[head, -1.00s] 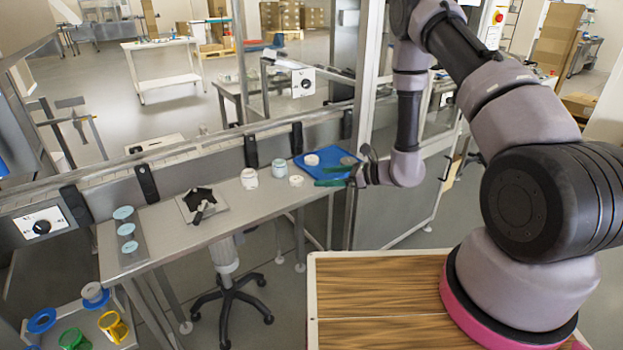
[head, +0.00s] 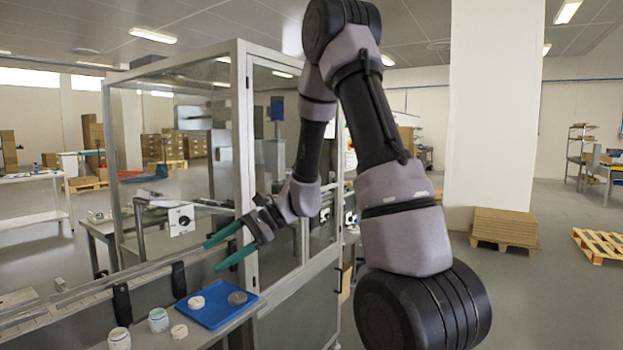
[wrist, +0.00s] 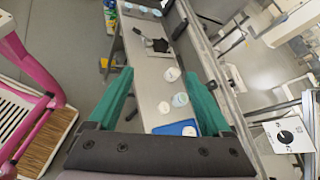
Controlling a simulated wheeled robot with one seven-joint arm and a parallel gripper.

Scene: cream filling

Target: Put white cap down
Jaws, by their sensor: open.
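A white cap (head: 196,302) lies flat on the blue tray (head: 222,316), left of a grey round piece (head: 237,298). Another white cap (head: 179,331) lies on the metal table, just left of the tray. My gripper (head: 211,257) is open and empty, its green fingers spread above the tray and touching nothing. In the wrist view the gripper (wrist: 158,78) shows wide-open fingers. The cap on the tray (wrist: 189,131) and the cap on the table (wrist: 163,107) both show there. The grey piece cannot be made out in the wrist view.
Two jars, a bluish one (head: 158,320) and a white one (head: 119,339), stand left of the caps. A conveyor rail (head: 60,305) runs behind the table. A glass-walled metal cabinet (head: 250,150) stands close behind and beside my gripper.

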